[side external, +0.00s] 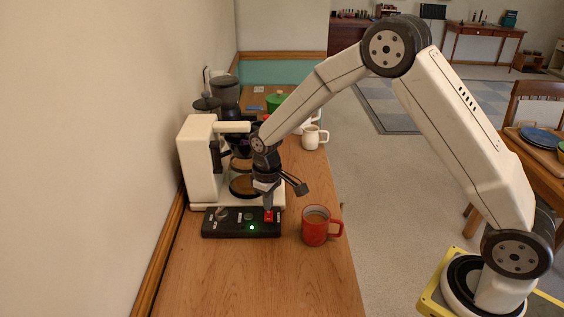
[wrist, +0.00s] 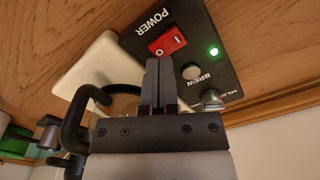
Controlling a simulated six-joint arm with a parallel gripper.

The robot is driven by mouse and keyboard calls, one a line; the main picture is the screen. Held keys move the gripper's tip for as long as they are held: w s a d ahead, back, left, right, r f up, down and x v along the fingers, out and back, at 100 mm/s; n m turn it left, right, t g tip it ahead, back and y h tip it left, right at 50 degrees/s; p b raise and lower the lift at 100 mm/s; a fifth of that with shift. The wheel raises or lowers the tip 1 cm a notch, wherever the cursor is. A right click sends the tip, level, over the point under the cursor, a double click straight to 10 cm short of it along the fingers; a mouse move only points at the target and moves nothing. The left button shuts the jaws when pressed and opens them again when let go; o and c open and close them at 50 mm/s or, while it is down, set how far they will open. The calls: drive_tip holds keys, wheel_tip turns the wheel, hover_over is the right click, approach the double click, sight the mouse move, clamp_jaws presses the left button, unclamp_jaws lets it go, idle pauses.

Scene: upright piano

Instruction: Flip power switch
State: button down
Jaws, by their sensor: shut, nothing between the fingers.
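The power switch is a red rocker (wrist: 168,41) on a black control panel (wrist: 211,59), under the label POWER in the wrist view. It also shows as a small red patch (side external: 269,216) at the right of the panel in the side view. A green light (wrist: 214,51) is lit on the panel, beside the BREW button (wrist: 191,72). My gripper (wrist: 158,62) is shut and empty, with its fingertips close to the rocker. In the side view my gripper (side external: 268,207) points down at the rocker; I cannot tell whether it touches it.
The panel is at the front of a white coffee maker (side external: 197,162). A red mug (side external: 316,226) stands close to the right of the panel. A white mug (side external: 313,138) stands farther back. The wooden counter (side external: 260,280) is clear in front.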

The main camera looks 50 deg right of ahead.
sight(270, 213)
drive_tip(key=shift+f, duration=0.95)
idle(0.8)
drive_tip(key=shift+r, duration=0.15)
drive_tip(key=shift+r, duration=3.4)
drive_tip(key=shift+s+r, duration=0.1)
drive_tip(key=shift+s, duration=0.1)
drive_tip(key=s+d+r+m+t, duration=0.1)
drive_tip(key=s, duration=0.8)
drive_tip(key=s+d+r+m+t, duration=0.1)
drive_tip(key=s+d+m, duration=0.1)
drive_tip(key=s, duration=0.8)
drive_tip(key=shift+s+d+t, duration=0.15)
drive_tip(key=shift+d+t, duration=0.05)
drive_tip(key=shift+t, duration=0.1)
